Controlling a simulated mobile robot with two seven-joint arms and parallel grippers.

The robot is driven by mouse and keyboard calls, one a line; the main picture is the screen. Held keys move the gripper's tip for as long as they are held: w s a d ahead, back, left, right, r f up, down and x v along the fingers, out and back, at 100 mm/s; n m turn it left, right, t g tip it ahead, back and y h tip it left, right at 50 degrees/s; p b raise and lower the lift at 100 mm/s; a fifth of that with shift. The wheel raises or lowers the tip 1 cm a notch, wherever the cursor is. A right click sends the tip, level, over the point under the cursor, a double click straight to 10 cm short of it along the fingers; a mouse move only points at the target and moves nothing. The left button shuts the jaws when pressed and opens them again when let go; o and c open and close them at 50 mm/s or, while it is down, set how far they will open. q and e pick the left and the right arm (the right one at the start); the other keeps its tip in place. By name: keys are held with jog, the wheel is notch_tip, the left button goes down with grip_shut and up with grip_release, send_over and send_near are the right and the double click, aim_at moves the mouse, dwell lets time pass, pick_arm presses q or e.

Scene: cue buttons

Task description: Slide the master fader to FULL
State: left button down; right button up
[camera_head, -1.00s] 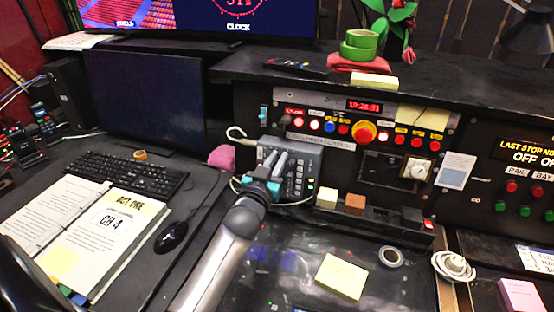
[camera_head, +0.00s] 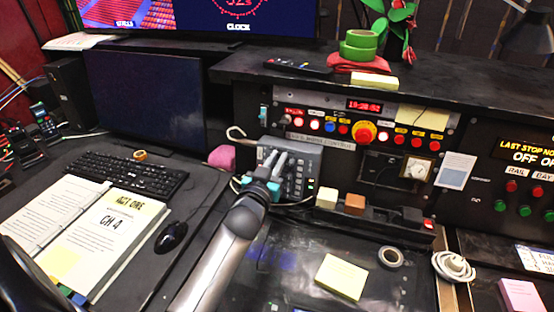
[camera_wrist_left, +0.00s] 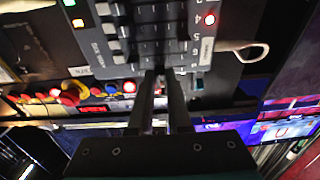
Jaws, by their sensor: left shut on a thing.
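The grey fader box (camera_head: 305,168) stands tilted against the front of the console in the head view. In the left wrist view its panel (camera_wrist_left: 148,33) shows rows of dark faders, numbers and small lit lamps. My left gripper (camera_head: 275,158) reaches over the left part of the box. In the left wrist view its fingers (camera_wrist_left: 160,76) are close together at the near edge of the panel. They are shut on the master fader's knob, which is mostly hidden between the fingertips. The fader's exact position along its slot cannot be read. My right gripper is not in view.
A console row of buttons with a red mushroom button (camera_head: 363,132) is right of the box. Small blocks (camera_head: 355,203) stand on a ledge at right. A pink object (camera_head: 222,157) and a cable are left of the box. A mouse (camera_head: 170,237) lies on the desk.

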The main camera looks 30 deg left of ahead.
aim_at(269, 148)
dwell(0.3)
pick_arm(q)
jog(key=shift+s+a+p, duration=0.25)
jog(key=shift+a+p, duration=0.05)
jog(key=shift+a, duration=0.6)
jog(key=shift+s+a+p, duration=0.2)
jog(key=shift+a+p, duration=0.1)
jog(key=shift+a, duration=0.55)
jog(key=c, duration=0.8)
grip_release()
jog(key=shift+c, duration=0.2)
jog(key=v, duration=1.5)
jog(key=shift+s+d, duration=0.1)
jog(key=shift+d, duration=0.1)
